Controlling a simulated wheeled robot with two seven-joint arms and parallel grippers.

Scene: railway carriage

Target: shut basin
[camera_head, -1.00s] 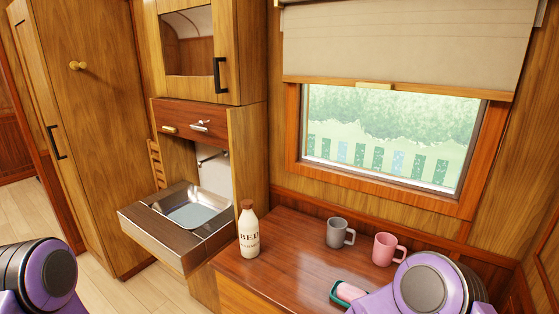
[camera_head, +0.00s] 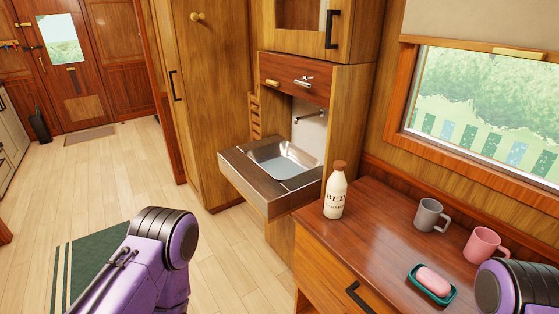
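The basin (camera_head: 229,160) is a fold-down steel sink in a wooden cabinet, in the middle of the head view. It is folded out level, with its bowl facing up and a tap on the wall behind it. Above it is a reddish wood panel (camera_head: 290,80) with a brass catch and a silver tap handle. My purple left arm shows at the lower left and part of my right arm at the lower right, both apart from the basin. Neither gripper is in view.
A wooden counter (camera_head: 335,235) right of the basin holds a bottle (camera_head: 335,192), a grey mug (camera_head: 431,215), a pink mug (camera_head: 482,245) and a soap dish (camera_head: 447,297) with pink soap. Open floor (camera_head: 120,180) lies left of the basin, with a green rug (camera_head: 85,270).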

